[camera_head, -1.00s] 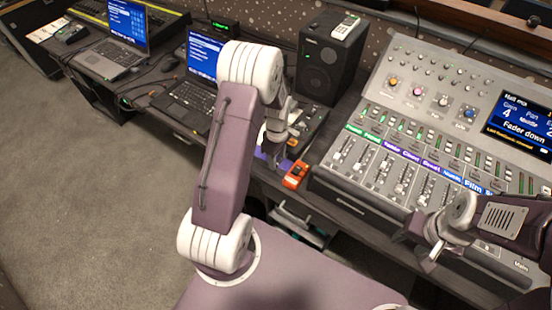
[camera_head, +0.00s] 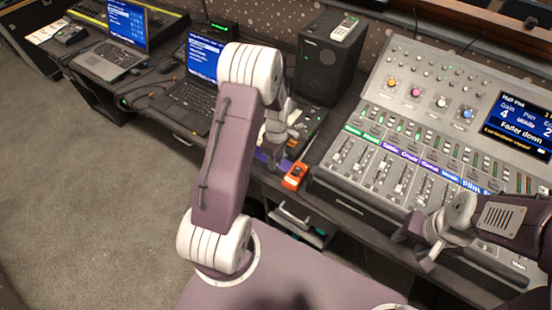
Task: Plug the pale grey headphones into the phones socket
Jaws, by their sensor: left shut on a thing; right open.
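My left gripper (camera_head: 275,160) points down at the desk edge, just left of a small orange box (camera_head: 295,176). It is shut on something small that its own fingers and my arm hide. I cannot make out the pale grey headphones, their cable or their plug. No socket marked phones is readable. My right gripper (camera_head: 428,256) is open and empty, over the lower right part of the mixing desk (camera_head: 345,196). It is apart from my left gripper.
A black speaker (camera_head: 322,70) with a pale handset on top stands behind the orange box. A laptop (camera_head: 188,106) is partly behind my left arm, and another laptop (camera_head: 110,58) stands further left. Faders cover the mixing desk's front. Grey carpet lies open at left.

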